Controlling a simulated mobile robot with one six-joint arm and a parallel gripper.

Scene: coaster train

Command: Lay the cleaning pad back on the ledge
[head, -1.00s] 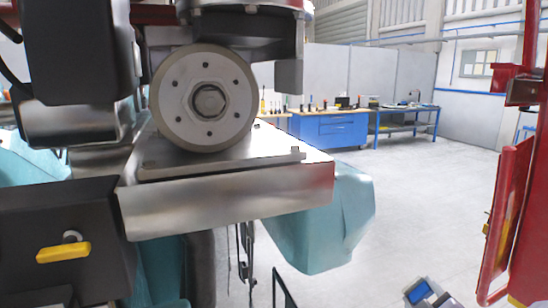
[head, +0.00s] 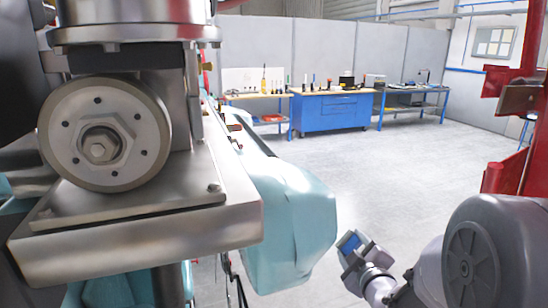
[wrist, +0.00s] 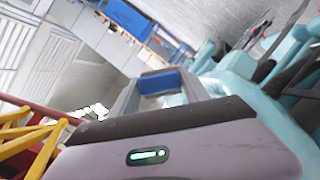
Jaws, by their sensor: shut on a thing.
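The cleaning pad is a small blue block (head: 349,242) at the lower middle of the head view. My gripper (head: 355,250) is shut on it and holds it up in free air, right of the train. The pad also shows in the wrist view (wrist: 160,82), between the two fingers of my gripper (wrist: 160,92). A flat metal ledge (head: 140,236) sticks out below the round wheel (head: 104,132) on the left. The pad is well apart from this ledge. I cannot tell whether this is the ledge that the task names.
The teal seat shell (head: 295,225) bulges out between the ledge and my gripper. A red post (head: 510,120) stands at the right edge. A blue workbench (head: 328,110) with tools stands far back. The grey floor (head: 400,170) between is clear.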

